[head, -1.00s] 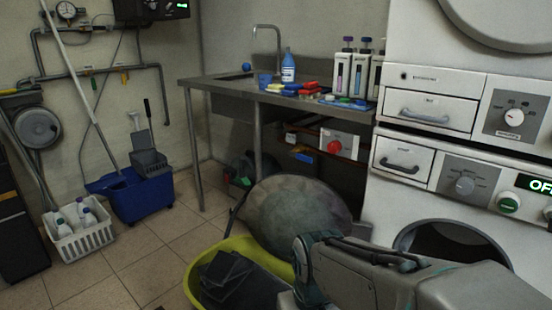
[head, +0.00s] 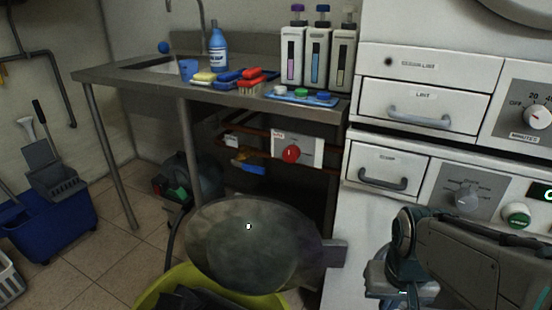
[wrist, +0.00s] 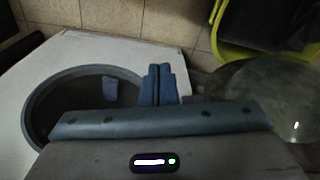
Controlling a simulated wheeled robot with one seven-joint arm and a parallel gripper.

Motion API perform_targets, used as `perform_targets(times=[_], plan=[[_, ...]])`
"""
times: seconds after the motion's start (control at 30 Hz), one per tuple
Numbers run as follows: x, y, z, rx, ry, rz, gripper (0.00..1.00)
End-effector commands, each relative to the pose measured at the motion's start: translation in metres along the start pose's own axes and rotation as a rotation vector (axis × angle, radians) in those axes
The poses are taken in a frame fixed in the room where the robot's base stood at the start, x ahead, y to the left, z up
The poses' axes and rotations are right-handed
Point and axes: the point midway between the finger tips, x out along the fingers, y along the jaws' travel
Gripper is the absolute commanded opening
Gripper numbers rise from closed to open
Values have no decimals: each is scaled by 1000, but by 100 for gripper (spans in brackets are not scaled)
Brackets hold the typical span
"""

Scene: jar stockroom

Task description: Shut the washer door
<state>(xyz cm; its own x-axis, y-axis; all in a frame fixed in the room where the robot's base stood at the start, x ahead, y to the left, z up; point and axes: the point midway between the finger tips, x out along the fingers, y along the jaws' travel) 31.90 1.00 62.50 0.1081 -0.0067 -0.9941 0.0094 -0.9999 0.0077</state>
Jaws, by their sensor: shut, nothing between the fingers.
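The washer door (head: 235,240) is a round, dark glass disc standing open to the left of the washer (head: 340,225), with a grey hinge block (head: 335,253) at its right edge. The door also shows at the right of the wrist view (wrist: 262,95). The washer's round opening (wrist: 38,105) is at the left of the wrist view, with a small bluish thing (wrist: 110,88) inside it. My gripper (wrist: 158,72) is shut and empty, between the opening and the door, apart from the glass. In the head view my arm hides the opening.
A yellow-green tub (head: 165,290) with dark contents stands under the door. A steel sink table (head: 130,75) with bottles and brushes is behind it. A blue mop bucket (head: 50,225) stands at the left. Tiled floor between bucket and tub is clear.

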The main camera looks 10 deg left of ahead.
Motion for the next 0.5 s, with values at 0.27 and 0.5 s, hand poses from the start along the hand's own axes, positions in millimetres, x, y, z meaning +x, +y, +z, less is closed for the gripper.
perform_targets(times=[0.27,0.5], plan=[[-76,-68,-122,-45,54,36,0],[-112,-176,-212,-72,124,36,0]])
